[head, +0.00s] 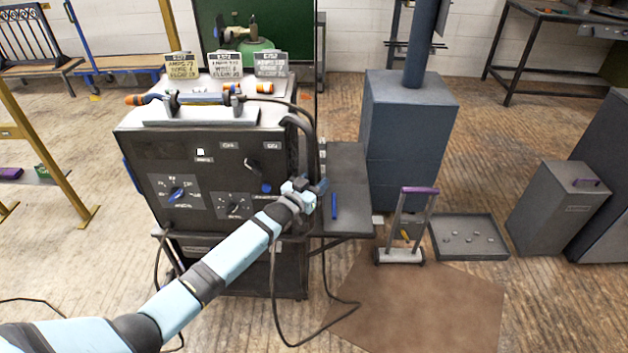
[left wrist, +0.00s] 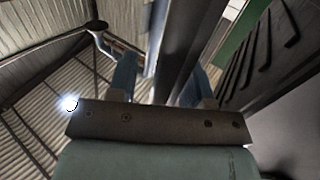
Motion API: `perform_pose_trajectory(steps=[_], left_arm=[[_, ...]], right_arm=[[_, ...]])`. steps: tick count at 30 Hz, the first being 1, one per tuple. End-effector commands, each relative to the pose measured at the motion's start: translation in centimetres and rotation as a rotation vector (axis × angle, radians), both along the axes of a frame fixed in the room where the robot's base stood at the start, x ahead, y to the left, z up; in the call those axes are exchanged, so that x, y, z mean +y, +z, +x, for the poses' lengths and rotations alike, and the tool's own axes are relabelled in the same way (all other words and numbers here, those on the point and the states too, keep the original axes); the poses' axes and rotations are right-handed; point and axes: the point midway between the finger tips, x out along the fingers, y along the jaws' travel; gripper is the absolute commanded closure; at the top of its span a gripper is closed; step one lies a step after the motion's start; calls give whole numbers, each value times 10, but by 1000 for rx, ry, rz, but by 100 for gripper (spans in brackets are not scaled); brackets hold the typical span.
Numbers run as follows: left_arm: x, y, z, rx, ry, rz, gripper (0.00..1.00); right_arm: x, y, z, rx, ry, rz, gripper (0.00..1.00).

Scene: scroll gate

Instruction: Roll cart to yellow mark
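The cart (head: 283,262) is a dark wheeled frame carrying a big black welding machine (head: 215,178) with dials. A black bent handle (head: 306,130) stands at its right side. My left gripper (head: 318,190) is at the machine's right front edge, just below the handle. In the left wrist view its two blue fingers (left wrist: 162,82) stand apart. A dark upright bar (left wrist: 190,45) runs between or just beyond them; I cannot tell whether they touch it. My right gripper is not in view. I see no clear yellow floor mark.
A side shelf (head: 346,185) juts from the cart's right. A brown mat (head: 420,305), a small purple-handled wheeled tool (head: 400,256) and a grey tray (head: 468,254) lie to the right. A blue-grey cabinet (head: 410,125) stands behind. A cable (head: 315,335) loops on the floor in front.

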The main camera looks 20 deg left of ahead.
Motion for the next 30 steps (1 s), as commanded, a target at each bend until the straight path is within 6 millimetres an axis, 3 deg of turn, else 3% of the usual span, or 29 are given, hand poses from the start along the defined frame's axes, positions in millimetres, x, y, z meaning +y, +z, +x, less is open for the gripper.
perform_pose_trajectory(steps=[8, 13, 24, 30], left_arm=[[1, 4, 1, -7, 2, -1, 49], [6, 4, -10, -6, 2, -1, 49], [29, 4, -88, -5, 1, -2, 49], [39, 3, -119, -4, 1, -1, 49]], right_arm=[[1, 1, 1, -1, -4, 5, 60], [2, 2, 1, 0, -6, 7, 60], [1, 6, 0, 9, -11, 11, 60], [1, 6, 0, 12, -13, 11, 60]])
